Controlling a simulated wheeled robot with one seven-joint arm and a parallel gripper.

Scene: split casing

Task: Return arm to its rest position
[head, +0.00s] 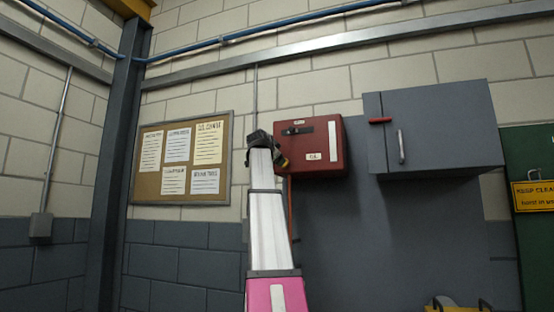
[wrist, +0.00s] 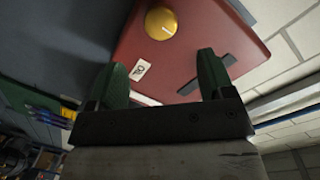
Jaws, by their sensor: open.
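My arm rises from the bottom of the head view, pink at its lower part and white above, up to a dark wrist in front of the wall. In the wrist view my gripper (wrist: 160,80) has its two green fingers spread apart, with nothing held between them. Beyond the fingers is a red box (wrist: 215,35) with a yellow round knob (wrist: 161,23) and a small white label. In the head view the same red box (head: 318,143) hangs on the wall just right of my wrist.
A grey cabinet (head: 440,130) with a red handle hangs right of the red box. A cork board (head: 150,190) with several papers is on the left. A green panel (head: 530,230) with a yellow sign is at the far right. A blue pipe (head: 270,37) runs along the top.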

